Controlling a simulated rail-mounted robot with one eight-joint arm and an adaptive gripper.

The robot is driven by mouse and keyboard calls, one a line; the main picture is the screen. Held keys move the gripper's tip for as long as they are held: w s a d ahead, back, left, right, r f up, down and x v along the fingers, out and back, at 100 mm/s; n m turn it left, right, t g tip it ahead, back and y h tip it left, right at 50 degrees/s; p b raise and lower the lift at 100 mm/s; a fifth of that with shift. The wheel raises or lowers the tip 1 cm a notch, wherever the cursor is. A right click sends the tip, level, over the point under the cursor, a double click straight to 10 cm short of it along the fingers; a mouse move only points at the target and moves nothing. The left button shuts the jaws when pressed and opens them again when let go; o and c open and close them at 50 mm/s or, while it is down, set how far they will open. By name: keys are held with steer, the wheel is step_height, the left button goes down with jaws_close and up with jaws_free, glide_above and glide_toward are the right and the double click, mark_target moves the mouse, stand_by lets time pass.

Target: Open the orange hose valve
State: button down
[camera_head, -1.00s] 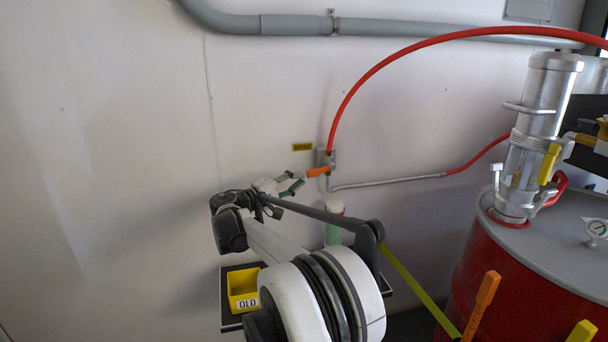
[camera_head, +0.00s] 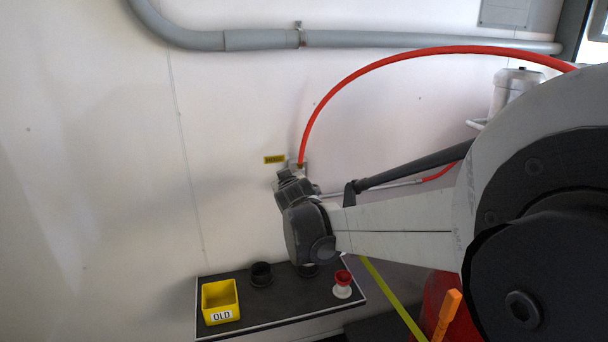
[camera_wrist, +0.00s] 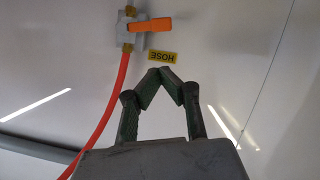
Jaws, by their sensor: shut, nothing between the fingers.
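The orange valve handle (camera_wrist: 150,25) shows at the top of the wrist view, on a grey wall fitting (camera_wrist: 128,38) with brass ends. It lies across the line of the red hose (camera_wrist: 108,105). My gripper (camera_wrist: 160,76) is shut and empty, fingertips together, below the handle and the yellow HOSE label (camera_wrist: 162,56) in that view. The tips look apart from the handle. In the head view my wrist hides the handle and the gripper's fingers. The yellow label (camera_head: 274,159) and red hose (camera_head: 345,87) show just above my wrist there.
A dark shelf (camera_head: 275,307) below holds a yellow bin (camera_head: 220,302) marked OLD, black cups (camera_head: 261,274) and a red-and-white piece (camera_head: 342,284). A grey pipe (camera_head: 400,40) runs along the wall above. A red drum (camera_head: 438,290) stands at right. The left wall is clear.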

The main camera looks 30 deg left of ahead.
steer(key=f+x, duration=0.2)
steer(key=x, duration=0.7)
steer(key=shift+y+b, duration=0.4)
steer(key=shift+d, duration=0.1)
steer(key=shift+w+d, duration=0.1)
steer(key=shift+w, duration=0.05)
